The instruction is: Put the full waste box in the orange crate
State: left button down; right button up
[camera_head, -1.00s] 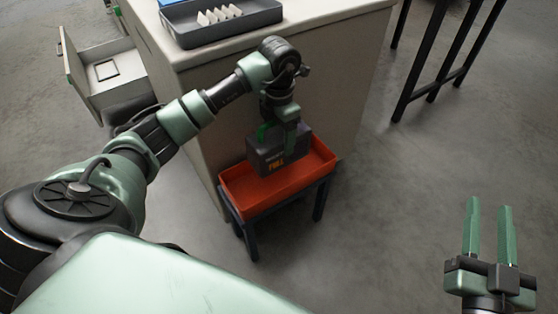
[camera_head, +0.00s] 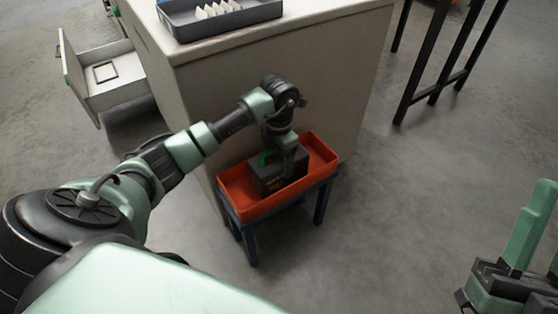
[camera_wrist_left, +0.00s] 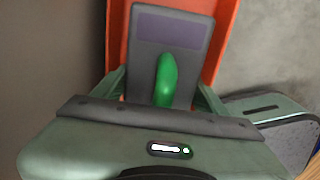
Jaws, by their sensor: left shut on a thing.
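My left gripper (camera_head: 283,160) is above the crate, shut on the box. In the left wrist view the box (camera_wrist_left: 172,28) shows from above with its green handle (camera_wrist_left: 166,80) between the fingers, and the crate's orange wall (camera_wrist_left: 224,40) beside it. My right gripper (camera_head: 540,245) is open and empty at the lower right, partly out of frame.
The crate stands on a dark low stand (camera_head: 251,245) against a beige cabinet (camera_head: 330,80). A grey tray (camera_head: 225,25) with white pieces lies on the cabinet top. An open drawer (camera_head: 112,88) sticks out at left. Dark table legs (camera_head: 420,60) stand at upper right; the floor between is clear.

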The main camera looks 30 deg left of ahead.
dwell(0.3)
pick_arm(q)
jog(key=shift+c, duration=0.7)
grip_release()
